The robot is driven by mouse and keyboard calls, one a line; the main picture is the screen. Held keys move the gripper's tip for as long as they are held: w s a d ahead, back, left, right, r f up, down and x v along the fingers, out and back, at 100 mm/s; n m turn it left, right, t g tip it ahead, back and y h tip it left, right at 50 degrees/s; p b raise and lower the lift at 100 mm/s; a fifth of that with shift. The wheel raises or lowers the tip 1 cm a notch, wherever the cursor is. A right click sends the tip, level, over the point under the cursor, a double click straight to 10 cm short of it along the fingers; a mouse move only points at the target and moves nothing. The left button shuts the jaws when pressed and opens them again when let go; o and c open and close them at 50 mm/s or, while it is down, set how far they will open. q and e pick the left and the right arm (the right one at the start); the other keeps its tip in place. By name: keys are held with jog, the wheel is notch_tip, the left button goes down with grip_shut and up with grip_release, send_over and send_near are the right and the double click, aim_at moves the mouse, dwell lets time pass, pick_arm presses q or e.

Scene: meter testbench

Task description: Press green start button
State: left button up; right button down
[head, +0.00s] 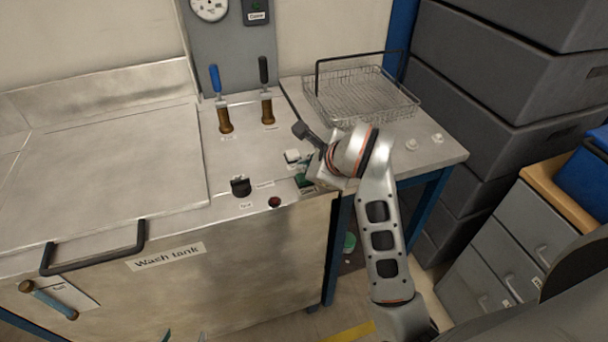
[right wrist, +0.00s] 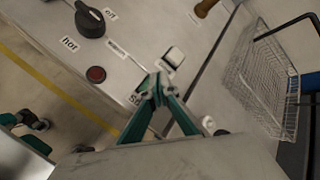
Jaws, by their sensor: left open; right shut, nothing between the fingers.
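My right gripper (head: 304,180) is over the control panel, its green fingers closed and empty. In the right wrist view its joined fingertips (right wrist: 155,82) are at the panel beside a partly covered label starting with "S". The green start button itself cannot be made out; the fingers hide that spot. I cannot tell whether the tips touch the panel. My left gripper (head: 185,337) barely shows at the bottom edge of the head view. It appears low at the left of the right wrist view (right wrist: 32,130), with its fingers apart and empty.
A white switch (right wrist: 173,57), a red button (right wrist: 96,74) and a black knob (right wrist: 90,20) surround the fingertips. Two valve levers (head: 225,120) stand behind. A wire basket (head: 360,97) is on the right-hand bench. The wash tank lid (head: 110,160) lies left.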

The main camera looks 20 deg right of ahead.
jog(key=shift+r+p, duration=1.95)
jog(key=shift+r, duration=0.45)
jog(key=shift+f, duration=0.1)
